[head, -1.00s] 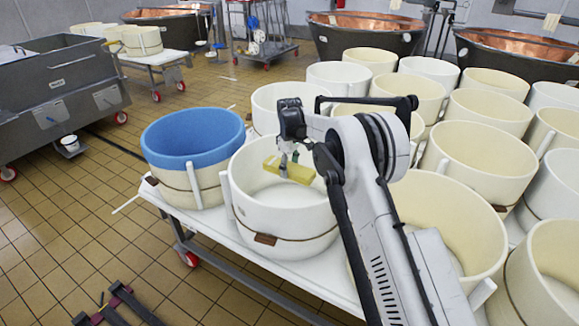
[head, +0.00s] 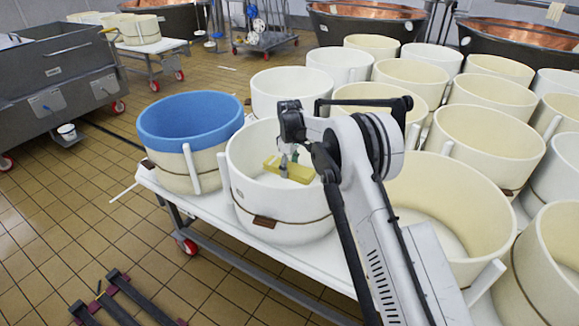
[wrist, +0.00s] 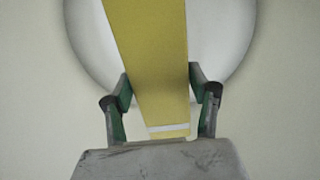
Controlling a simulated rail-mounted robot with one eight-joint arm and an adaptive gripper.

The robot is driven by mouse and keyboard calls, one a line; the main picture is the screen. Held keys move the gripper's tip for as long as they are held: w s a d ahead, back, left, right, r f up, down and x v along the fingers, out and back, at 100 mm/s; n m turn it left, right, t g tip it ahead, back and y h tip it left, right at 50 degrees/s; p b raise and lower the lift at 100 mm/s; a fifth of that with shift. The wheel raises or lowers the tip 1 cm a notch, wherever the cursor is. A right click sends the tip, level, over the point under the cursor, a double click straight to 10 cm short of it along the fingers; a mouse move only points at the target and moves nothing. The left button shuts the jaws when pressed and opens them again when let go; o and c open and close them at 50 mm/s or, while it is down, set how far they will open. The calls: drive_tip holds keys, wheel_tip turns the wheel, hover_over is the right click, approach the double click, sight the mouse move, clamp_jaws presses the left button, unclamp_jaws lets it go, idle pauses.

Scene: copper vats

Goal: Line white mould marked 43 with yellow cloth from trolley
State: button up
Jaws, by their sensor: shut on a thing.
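My gripper (head: 286,166) is shut on a folded yellow cloth (head: 297,172), seen as a flat strip. In the wrist view the cloth (wrist: 152,60) runs between the two green-padded fingers (wrist: 160,103), with a white stripe near its close end. The gripper and cloth are over the open mouth of a white mould (head: 280,215) at the front of the table, at about rim height or just inside. The mould's pale round floor (wrist: 215,45) shows behind the cloth in the wrist view. No number is legible on the mould, so I cannot tell whether it is 43.
A mould lined with blue cloth (head: 192,116) stands just left. Several cream and white moulds crowd the table to the right and behind, including a large cream one (head: 440,195) beside my arm. Copper vats (head: 365,22) stand at the back. Tiled floor (head: 60,230) is open at left.

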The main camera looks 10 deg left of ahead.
drive_tip(key=shift+f+b, duration=3.85)
drive_tip(key=shift+f, duration=2.75)
drive_tip(key=shift+f+b, duration=0.6)
drive_tip(key=shift+f, duration=0.25)
